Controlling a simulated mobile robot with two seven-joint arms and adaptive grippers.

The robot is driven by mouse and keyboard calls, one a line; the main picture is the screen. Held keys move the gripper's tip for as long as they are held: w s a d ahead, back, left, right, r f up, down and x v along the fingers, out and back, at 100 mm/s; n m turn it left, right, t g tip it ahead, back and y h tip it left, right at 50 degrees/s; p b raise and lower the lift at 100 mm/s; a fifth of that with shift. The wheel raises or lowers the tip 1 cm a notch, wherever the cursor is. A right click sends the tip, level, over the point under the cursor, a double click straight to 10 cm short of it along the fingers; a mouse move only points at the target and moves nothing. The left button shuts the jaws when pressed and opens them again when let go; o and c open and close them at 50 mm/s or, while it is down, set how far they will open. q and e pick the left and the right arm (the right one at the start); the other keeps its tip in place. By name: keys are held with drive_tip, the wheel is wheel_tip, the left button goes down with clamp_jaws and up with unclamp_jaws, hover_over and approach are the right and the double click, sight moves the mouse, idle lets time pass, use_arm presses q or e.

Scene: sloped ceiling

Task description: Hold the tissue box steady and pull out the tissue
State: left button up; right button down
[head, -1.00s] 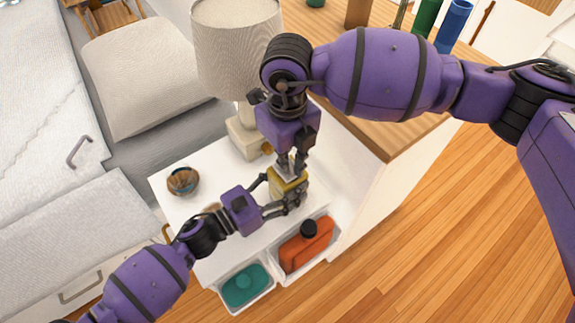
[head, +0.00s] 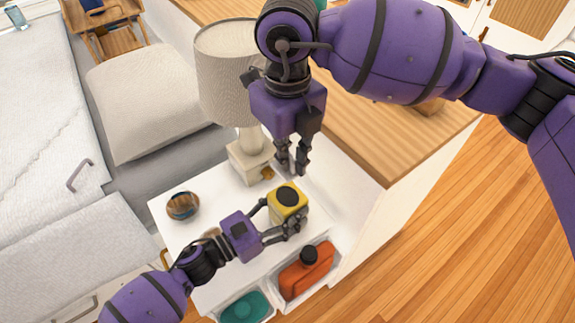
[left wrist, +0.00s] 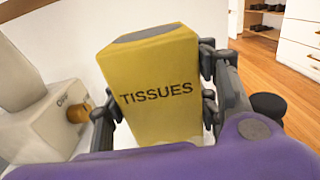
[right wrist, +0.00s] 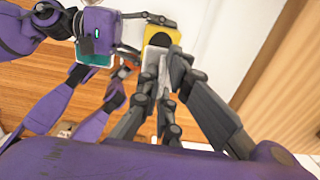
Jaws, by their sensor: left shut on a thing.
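The yellow tissue box (head: 289,197) stands on the white nightstand, with a dark oval opening on top. Its side reads "TISSUES" in the left wrist view (left wrist: 150,60). My left gripper (head: 280,219) is shut on the box, one finger on each side. My right gripper (head: 293,168) is above and behind the box, apart from it, fingers pointing down. In the right wrist view, a pale tissue (right wrist: 152,60) shows between its close-set fingers, partly hidden by them. No tissue stands out of the opening in the head view.
A lamp (head: 228,70) stands at the back of the nightstand (head: 215,245), close to my right gripper. A bowl (head: 183,206) is to the left. Open bins in front hold an orange bottle (head: 306,272) and a teal item (head: 243,308). A wooden counter (head: 370,130) rises behind.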

drive_tip(key=shift+r, duration=0.1)
use_arm(q)
drive_tip(key=o, duration=1.3)
drive_tip(key=v, duration=1.2)
